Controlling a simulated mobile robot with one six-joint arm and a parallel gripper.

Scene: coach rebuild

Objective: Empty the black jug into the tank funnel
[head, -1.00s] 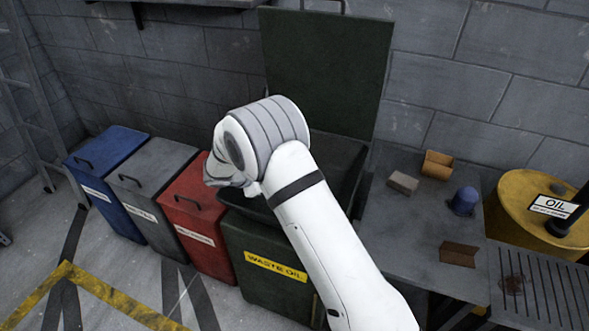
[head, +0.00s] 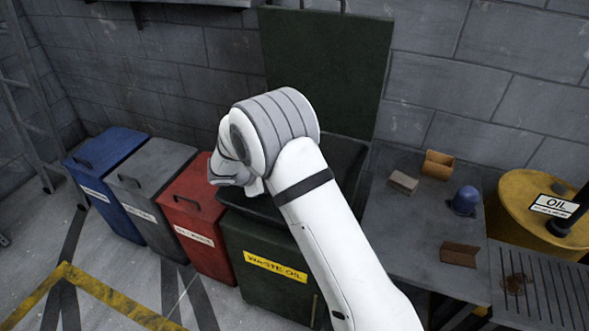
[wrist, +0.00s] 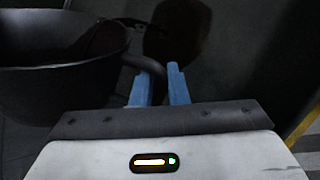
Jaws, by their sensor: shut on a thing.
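In the wrist view, the blue fingers of my gripper (wrist: 158,88) are shut on the handle of the black jug (wrist: 60,82). The jug's wide round rim fills the upper left of that view. Its inside is dark, so I cannot tell how much it holds. In the head view, my arm hides the gripper and the jug; the wrist is over the front of the open green WASTE OIL bin (head: 262,245). I cannot make out a tank funnel for certain in either view.
Red (head: 205,215), grey (head: 150,195) and blue (head: 105,170) lidded bins stand left of the green bin. Its raised lid (head: 325,70) is behind my arm. A grey bench (head: 400,230) with small items and a yellow OIL drum (head: 515,200) stand at the right.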

